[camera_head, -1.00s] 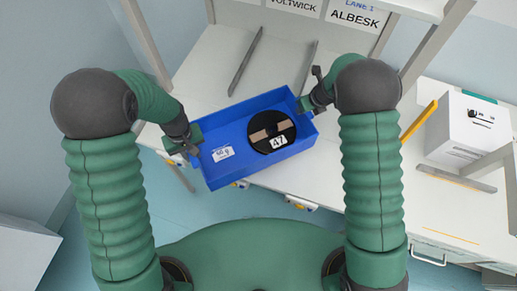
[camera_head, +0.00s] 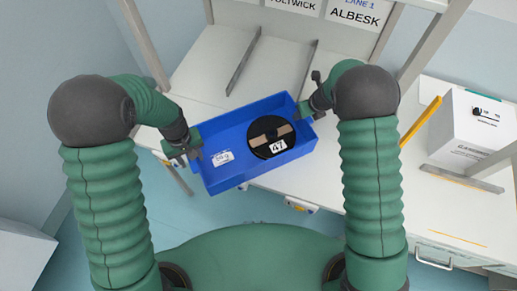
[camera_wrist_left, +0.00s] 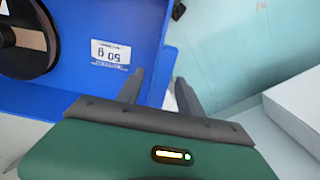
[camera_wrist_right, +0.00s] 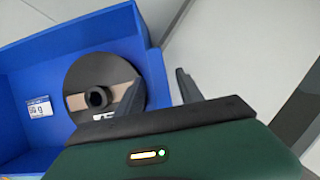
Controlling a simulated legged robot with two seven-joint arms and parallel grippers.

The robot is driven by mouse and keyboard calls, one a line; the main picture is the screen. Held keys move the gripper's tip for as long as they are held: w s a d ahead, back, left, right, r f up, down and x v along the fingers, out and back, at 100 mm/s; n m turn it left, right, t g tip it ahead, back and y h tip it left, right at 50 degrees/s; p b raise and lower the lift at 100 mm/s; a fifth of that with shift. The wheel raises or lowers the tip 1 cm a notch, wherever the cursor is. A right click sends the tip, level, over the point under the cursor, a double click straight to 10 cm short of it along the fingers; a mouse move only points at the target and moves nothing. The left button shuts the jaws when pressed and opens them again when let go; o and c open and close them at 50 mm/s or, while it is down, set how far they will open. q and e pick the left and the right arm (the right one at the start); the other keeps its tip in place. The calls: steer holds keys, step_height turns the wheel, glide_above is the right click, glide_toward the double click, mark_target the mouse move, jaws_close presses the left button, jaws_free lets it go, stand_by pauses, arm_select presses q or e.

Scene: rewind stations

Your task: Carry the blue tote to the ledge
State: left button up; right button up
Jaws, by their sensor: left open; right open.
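The blue tote (camera_head: 236,181) is an open box on the front part of the white table (camera_head: 208,75), its near side reaching over the front edge. Inside it are a black spool (camera_head: 262,150) marked 47 and a white label (camera_head: 222,158). My left gripper (camera_head: 192,150) is open at the tote's left end. In the left wrist view its fingers (camera_wrist_left: 160,75) stand either side of the end wall. My right gripper (camera_head: 313,107) is open at the right end. In the right wrist view its fingers (camera_wrist_right: 159,75) likewise stand either side of the wall. I cannot identify the ledge.
Grey divider strips (camera_head: 243,62) lie on the table behind the tote. A white box (camera_head: 474,130) stands on the right-hand surface, near a yellow strip (camera_head: 421,122) and a grey bar (camera_head: 462,178). Frame posts rise at the back. Signs, one reading ALBESK (camera_head: 355,16), hang there.

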steer(key=shift+s+a, duration=0.1)
steer(key=shift+a, duration=0.05)
steer(key=shift+r, duration=0.2)
arm_select(q)
step_height(320, 180, up, 11)
steer(key=shift+a, duration=0.2)
arm_select(e)
steer(key=v, duration=1.1)
steer(key=shift+s+r, duration=0.2)
steer(key=shift+r, duration=0.05)
arm_select(q)
steer(key=shift+r, duration=0.1)
arm_select(e)
steer(key=shift+s, duration=0.1)
